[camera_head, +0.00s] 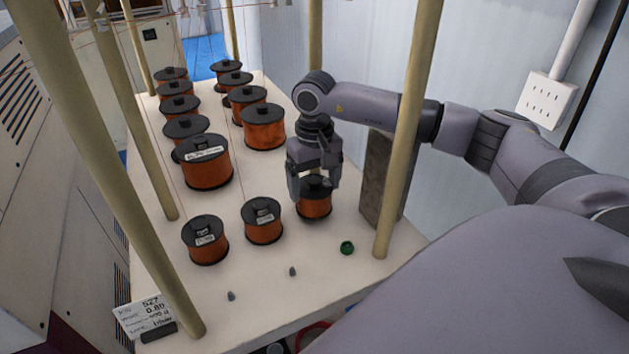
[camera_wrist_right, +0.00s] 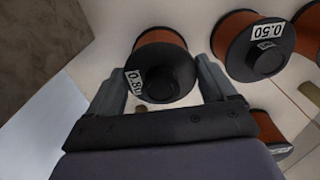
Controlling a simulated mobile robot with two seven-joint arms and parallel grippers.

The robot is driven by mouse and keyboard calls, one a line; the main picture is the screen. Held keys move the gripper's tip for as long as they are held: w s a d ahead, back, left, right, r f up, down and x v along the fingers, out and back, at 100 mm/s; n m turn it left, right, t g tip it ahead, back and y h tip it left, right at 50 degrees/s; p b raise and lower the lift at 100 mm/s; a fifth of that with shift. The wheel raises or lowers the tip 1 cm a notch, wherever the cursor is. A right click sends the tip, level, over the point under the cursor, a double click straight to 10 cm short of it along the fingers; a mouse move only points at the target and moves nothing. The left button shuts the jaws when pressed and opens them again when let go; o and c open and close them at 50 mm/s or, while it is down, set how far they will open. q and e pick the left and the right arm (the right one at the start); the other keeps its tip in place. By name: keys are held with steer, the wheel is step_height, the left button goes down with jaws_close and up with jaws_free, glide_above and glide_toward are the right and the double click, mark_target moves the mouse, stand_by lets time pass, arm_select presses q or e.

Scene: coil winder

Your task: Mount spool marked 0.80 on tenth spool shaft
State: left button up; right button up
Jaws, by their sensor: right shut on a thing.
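My right gripper (camera_head: 314,185) reaches down from above and is shut on a copper-wound spool (camera_head: 314,205) with black flanges. In the right wrist view this spool (camera_wrist_right: 165,72) sits between the two fingers (camera_wrist_right: 158,95). Its white label is seen at an angle and seems to read 0.80. I cannot tell whether the spool touches the table (camera_head: 318,275). Two short grey shafts stand bare near the front, one left (camera_head: 231,296) and one right (camera_head: 292,271). My left gripper is not in view.
Two small spools stand left of the held one, one nearer (camera_head: 263,222) and one farther (camera_head: 205,241). The nearer is labelled 0.50 in the wrist view (camera_wrist_right: 258,52). Several larger spools fill the back.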

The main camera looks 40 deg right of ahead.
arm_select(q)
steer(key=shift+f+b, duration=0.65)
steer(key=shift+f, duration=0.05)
arm_select(e)
steer(key=shift+f, duration=0.85)
steer(key=o, duration=1.4)
steer(key=shift+f, duration=0.1)
